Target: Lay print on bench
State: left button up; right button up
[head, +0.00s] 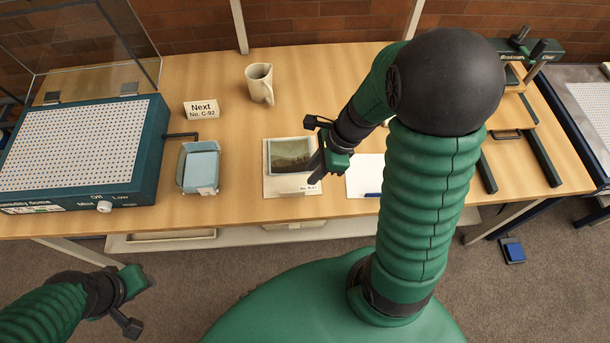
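A print (290,152) with a dark, brownish landscape picture lies on a pale sheet or mount (291,187) on the wooden bench (240,202). A small label (309,188) shows at its lower right; its text is too small to read fully. My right gripper (317,168) is over the right edge of the print, its dark fingers pointing down and left.
A teal perforated-top unit (80,150) with a raised clear lid stands at left. Beside it are a blue-grey tray (199,168), a "Next No. C-92" card (201,110) and a beige mug (260,84). A white sheet (364,176) lies right of the print. A stand (536,150) is far right.

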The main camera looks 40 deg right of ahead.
jog(key=s+a+r+n+h, duration=0.1)
jog(key=a+n+h, duration=0.3)
jog(key=n, duration=2)
jog(key=a, duration=0.3)
jog(key=shift+s+a+r, duration=0.15)
jog(key=shift+a+r, duration=0.15)
jog(key=shift+a, duration=0.1)
jog(key=shift+a, duration=0.3)
jog(key=shift+d, duration=0.2)
